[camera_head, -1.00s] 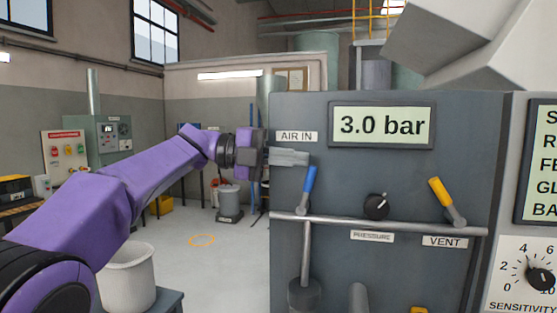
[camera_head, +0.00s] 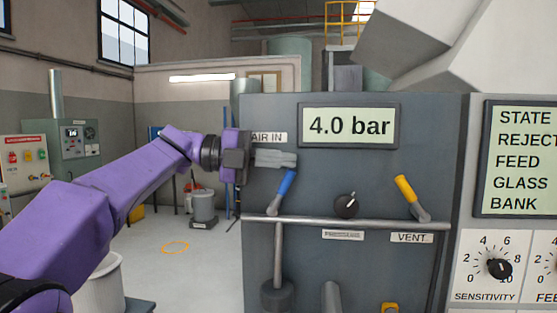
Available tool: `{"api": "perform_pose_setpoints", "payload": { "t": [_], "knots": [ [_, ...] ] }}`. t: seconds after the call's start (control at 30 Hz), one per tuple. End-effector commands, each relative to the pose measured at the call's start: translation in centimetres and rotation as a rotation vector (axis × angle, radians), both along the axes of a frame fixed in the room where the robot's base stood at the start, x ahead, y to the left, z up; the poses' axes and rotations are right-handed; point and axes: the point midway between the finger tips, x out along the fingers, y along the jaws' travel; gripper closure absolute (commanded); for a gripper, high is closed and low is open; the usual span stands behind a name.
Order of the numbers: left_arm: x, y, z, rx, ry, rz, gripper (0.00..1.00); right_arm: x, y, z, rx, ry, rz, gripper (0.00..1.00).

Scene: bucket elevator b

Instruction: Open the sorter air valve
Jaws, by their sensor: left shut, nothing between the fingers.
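The sorter's air panel (camera_head: 380,272) is dark grey. The blue valve lever (camera_head: 286,184) under the AIR IN label (camera_head: 270,137) tilts up and to the right from its pivot on the horizontal pipe. The pressure display (camera_head: 349,126) reads 4.0 bar. My left gripper (camera_head: 290,159) is shut and empty just above the blue lever's tip; I cannot tell whether it touches the lever. It partly covers the AIR IN label's left edge. My right gripper is not in view.
A black pressure knob (camera_head: 346,205) and a yellow VENT lever (camera_head: 405,189) sit to the right on the panel. A horizontal pipe (camera_head: 345,223) crosses below them. A status screen (camera_head: 522,160) and dials stand further right. Open floor lies left of the panel.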

Motion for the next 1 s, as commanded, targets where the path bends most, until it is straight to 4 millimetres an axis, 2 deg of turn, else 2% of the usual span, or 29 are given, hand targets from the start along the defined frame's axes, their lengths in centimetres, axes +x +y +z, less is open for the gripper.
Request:
{"api": "perform_pose_setpoints", "payload": {
  "t": [0.27, 0.43, 0.53, 0.7, 0.83, 1.0],
  "knots": [
    [0.0, 0.6, 0.7, -0.001, 0.0, -0.001, 1.0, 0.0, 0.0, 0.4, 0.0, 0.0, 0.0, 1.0],
    [-0.2, 3.0, 2.9, -0.001, 0.0, -0.006, 1.0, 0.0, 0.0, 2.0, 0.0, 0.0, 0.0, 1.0],
    [-0.4, 5.0, 3.7, -0.002, -0.004, -0.007, 1.0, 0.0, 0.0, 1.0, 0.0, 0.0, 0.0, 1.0],
    [-0.8, 8.2, 6.3, -0.001, -0.002, -0.006, 1.0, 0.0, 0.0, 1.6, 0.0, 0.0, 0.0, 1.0],
    [-1.0, 9.9, 7.6, -0.001, 0.0, -0.007, 1.0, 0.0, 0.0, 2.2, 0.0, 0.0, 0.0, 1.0],
    [-1.1, 10.9, 8.1, 0.0, 0.0, -0.008, 1.0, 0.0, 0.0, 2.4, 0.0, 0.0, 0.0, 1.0]
  ]
}}
